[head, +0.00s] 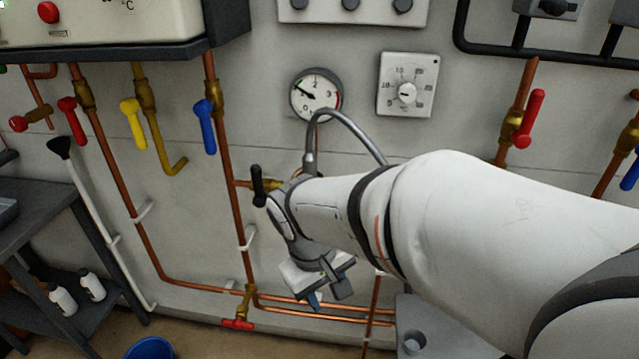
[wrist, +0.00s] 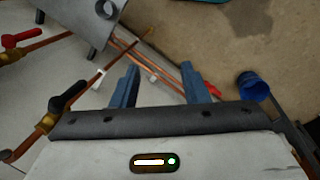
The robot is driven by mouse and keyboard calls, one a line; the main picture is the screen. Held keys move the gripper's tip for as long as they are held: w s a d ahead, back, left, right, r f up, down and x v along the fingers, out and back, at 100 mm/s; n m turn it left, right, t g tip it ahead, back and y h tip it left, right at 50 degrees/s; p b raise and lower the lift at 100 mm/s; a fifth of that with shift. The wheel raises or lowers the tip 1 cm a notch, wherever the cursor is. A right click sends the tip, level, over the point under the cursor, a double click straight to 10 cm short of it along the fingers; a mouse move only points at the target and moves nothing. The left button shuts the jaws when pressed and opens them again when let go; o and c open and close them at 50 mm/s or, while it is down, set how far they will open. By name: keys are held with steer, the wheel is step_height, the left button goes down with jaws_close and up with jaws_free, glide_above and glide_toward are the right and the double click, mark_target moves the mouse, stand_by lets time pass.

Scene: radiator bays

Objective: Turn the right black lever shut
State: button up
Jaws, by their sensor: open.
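In the wrist view a black lever (wrist: 68,97) sits on a brass valve (wrist: 47,122) on a copper pipe, left of my gripper (wrist: 160,76). Its handle lies roughly along the pipe. This appears to be the right black lever; my arm hides that spot in the head view. Another black lever (head: 258,185) stands upright in the head view on a brass valve just left of my wrist. My gripper (head: 326,292) points down below it, to the right. Its blue fingers are apart with nothing between them, and it touches neither lever.
A gauge (head: 316,94) and a dial (head: 407,92) are on the wall above my arm. Red (head: 527,118), yellow (head: 133,123) and blue (head: 206,126) levers sit on other pipes. A grey box (wrist: 90,22) and a blue bucket (wrist: 253,87) stand low down.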

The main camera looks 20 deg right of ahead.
steer(key=w+d+f+n+g+h, duration=0.1)
steer(key=d+f+n+g+h, duration=0.35)
steer(key=d, duration=0.35)
steer(key=w+d+f+n+t+h+b, duration=0.1)
steer(key=w+d+f+n+t+h, duration=0.25)
steer(key=w+n+h, duration=0.25)
steer(key=w+d+f+n+t+h, duration=0.2)
steer(key=w+d+f+n+h, duration=0.15)
steer(key=w+n+h, duration=0.2)
steer(key=d, duration=0.2)
steer(key=w+d, duration=0.1)
steer(key=d, duration=0.5)
steer(key=shift+w+d+r+p, duration=0.1)
steer(key=shift+w+r+p, duration=0.1)
steer(key=shift+p, duration=0.1)
steer(key=shift+s, duration=0.1)
jaws_close()
steer(key=shift+f, duration=0.1)
